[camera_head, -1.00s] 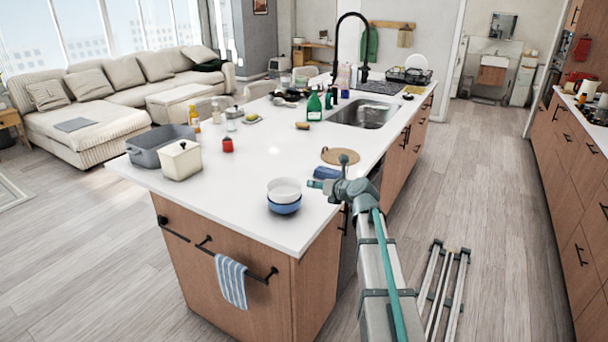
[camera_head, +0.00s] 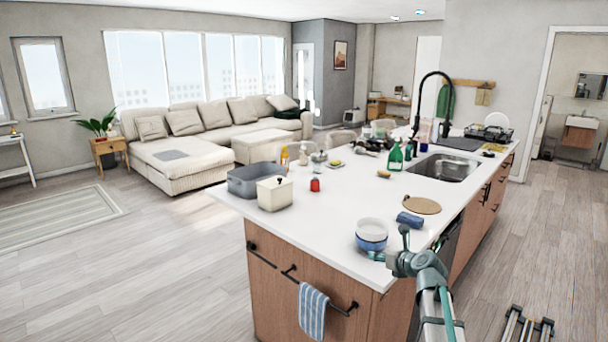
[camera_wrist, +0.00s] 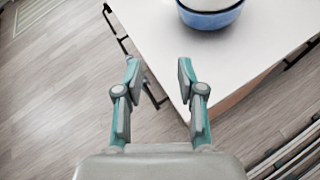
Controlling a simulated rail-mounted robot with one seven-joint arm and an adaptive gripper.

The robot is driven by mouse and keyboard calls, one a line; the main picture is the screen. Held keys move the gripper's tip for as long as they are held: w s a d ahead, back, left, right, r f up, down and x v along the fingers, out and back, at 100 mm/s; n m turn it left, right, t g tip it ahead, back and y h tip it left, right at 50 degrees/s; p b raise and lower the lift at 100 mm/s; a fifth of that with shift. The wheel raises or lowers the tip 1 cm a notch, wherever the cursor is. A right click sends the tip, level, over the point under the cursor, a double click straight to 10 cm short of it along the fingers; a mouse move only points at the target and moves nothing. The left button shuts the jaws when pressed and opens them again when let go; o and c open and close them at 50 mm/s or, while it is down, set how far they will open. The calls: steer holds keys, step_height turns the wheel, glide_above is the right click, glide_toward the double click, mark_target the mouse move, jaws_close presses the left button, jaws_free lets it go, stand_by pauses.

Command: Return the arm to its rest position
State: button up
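My gripper (camera_wrist: 157,72) shows in the wrist view with its two teal and grey fingers spread apart and nothing between them. It points toward the front corner of the white island counter (camera_wrist: 160,30). In the head view my arm comes in from the lower right, and its end (camera_head: 378,256) is near the counter's front right edge, close to the stacked bowls. The bowls, white over blue (camera_head: 371,236), stand on the counter; the blue one (camera_wrist: 212,17) also shows at the top of the wrist view, apart from the fingers.
A blue rolled item (camera_head: 409,219) and a round wooden board (camera_head: 422,205) lie near the bowls. A grey bin (camera_head: 247,184) and a cream canister (camera_head: 273,195) stand at the left. A striped towel (camera_head: 313,311) hangs from the front rail.

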steer(key=s+a+f+n+g+h, duration=0.1)
steer(key=s+a+f+n+g, duration=0.35)
steer(key=s+f+n, duration=0.85)
steer(key=s+a+f+n+g+h, duration=0.2)
steer(key=s+a+f+n+g, duration=0.25)
steer(key=s+f+n, duration=0.75)
steer(key=s+f+n+g, duration=0.3)
steer(key=s+f, duration=0.5)
steer(key=s, duration=0.4)
steer(key=s+d+f+n+g+h, duration=0.1)
steer(key=s+f+n+g, duration=0.2)
steer(key=s+f, duration=0.6)
steer(key=s+f+n+g+h, duration=0.1)
steer(key=s+f+n+g, duration=0.2)
steer(key=s+f, duration=0.6)
steer(key=s, duration=0.6)
steer(key=shift+s+d+f+g, duration=0.25)
steer(key=shift+s+d+g, duration=0.15)
